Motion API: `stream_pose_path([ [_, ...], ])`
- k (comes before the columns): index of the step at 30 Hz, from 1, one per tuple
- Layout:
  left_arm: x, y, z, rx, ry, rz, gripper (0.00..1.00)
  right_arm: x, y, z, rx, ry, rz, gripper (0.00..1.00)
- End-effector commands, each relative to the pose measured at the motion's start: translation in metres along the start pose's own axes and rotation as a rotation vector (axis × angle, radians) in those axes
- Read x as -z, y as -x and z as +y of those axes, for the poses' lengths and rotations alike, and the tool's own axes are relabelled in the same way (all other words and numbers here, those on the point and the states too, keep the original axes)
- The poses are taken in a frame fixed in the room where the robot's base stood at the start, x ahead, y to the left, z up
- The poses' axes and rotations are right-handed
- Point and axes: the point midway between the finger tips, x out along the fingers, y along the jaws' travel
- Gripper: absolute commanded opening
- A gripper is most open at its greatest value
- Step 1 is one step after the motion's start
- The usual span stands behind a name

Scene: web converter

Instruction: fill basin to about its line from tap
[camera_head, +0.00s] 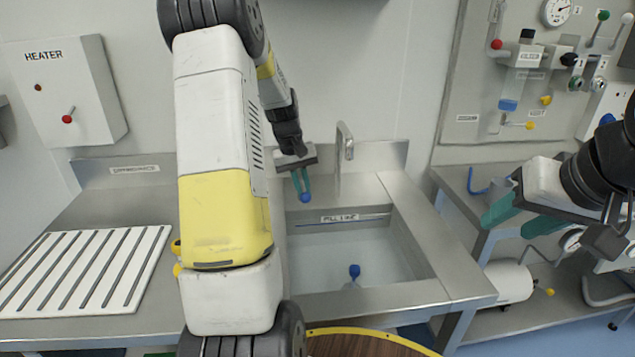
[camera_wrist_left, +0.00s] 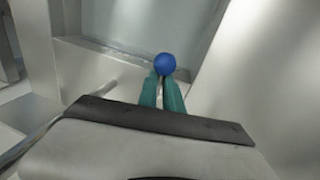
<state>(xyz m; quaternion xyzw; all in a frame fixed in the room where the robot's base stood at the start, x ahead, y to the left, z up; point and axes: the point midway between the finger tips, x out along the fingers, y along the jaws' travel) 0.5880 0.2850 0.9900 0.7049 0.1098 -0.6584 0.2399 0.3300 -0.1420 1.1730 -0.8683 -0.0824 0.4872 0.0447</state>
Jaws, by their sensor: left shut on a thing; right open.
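The steel basin (camera_head: 432,262) is sunk in the counter, with a "FILL LINE" label (camera_head: 340,218) and a thin line on its back wall. A blue knob (camera_head: 354,270) shows low in the basin. I cannot clearly tell the water level. The tap spout (camera_head: 345,140) rises behind the basin. My left gripper (camera_head: 302,186) is shut on a round blue knob (camera_head: 305,198) left of the spout; the knob also shows between the teal fingertips in the left wrist view (camera_wrist_left: 165,63). My right gripper (camera_head: 512,218) is open and empty, right of the basin.
A slatted white rack (camera_head: 85,270) lies on the left counter. A heater box (camera_head: 65,90) is on the wall. A panel with valves and a gauge (camera_head: 558,12) is at the right, above a lower bench. A round brown top with a yellow rim (camera_head: 365,345) stands in front.

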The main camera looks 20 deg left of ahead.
Motion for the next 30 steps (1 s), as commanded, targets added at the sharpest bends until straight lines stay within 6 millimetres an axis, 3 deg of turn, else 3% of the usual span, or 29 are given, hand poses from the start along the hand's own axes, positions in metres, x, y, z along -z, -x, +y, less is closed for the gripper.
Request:
stream_pose_path([
  [1, -0.011, -0.005, 0.001, 0.002, 0.001, -0.034, 0.00, 0.000, 0.000, 0.000, 0.000, 0.000, 0.000, 0.48],
  [6, -0.011, -0.006, 0.002, 0.001, -0.001, -0.035, 0.00, 0.000, 0.000, 0.000, 0.000, 0.000, 0.000, 0.48],
  [7, -0.011, -0.006, 0.002, 0.001, -0.002, -0.035, 0.16, 0.000, 0.000, 0.000, 0.000, 0.000, 0.000, 0.48],
  [9, -0.012, -0.006, 0.002, 0.001, -0.002, -0.036, 0.30, 0.000, 0.000, 0.000, 0.000, 0.000, 0.000, 0.48],
  [10, -0.012, -0.006, 0.002, 0.001, -0.002, -0.036, 0.32, 0.000, 0.000, 0.000, 0.000, 0.000, 0.000, 0.48],
  [20, -0.008, 0.002, 0.001, 0.000, -0.003, -0.024, 0.32, 0.000, 0.000, 0.000, 0.000, 0.000, 0.000, 0.48],
  [30, -0.007, 0.057, 0.002, 0.000, -0.003, -0.027, 0.32, 0.000, 0.000, 0.000, 0.000, 0.000, 0.000, 0.48],
])
